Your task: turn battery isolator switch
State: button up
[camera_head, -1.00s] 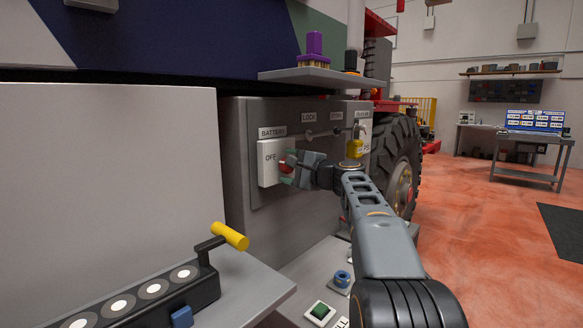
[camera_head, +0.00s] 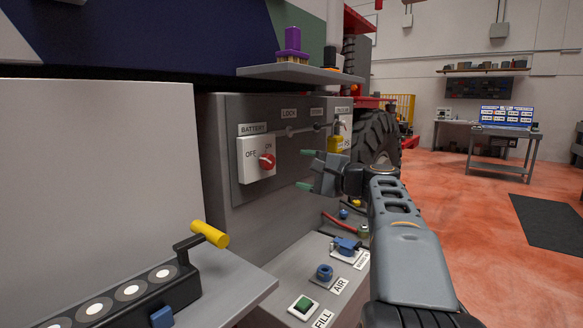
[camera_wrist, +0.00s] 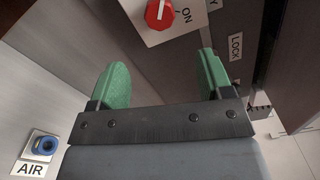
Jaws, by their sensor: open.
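The battery isolator switch is a red round knob (camera_head: 267,161) on a white plate (camera_head: 246,176) marked OFF and ON, under a BATTERY label. The knob also shows at the top edge of the wrist view (camera_wrist: 159,14), with ON beside it. It bears a white mark, but I cannot tell surely which label it points at. My gripper (camera_head: 305,170) is open and empty, to the right of the knob and apart from it. Its green fingers (camera_wrist: 162,62) show in the wrist view with the knob beyond them, and nothing between them.
A yellow padlock (camera_head: 335,143) hangs right of the switch. A shelf (camera_head: 300,73) juts out above. Below are a blue AIR fitting (camera_head: 324,272) and a green FILL button (camera_head: 304,304). A yellow-handled lever (camera_head: 210,234) stands at lower left. Open floor lies right.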

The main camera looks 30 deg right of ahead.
jog(key=shift+v, duration=1.05)
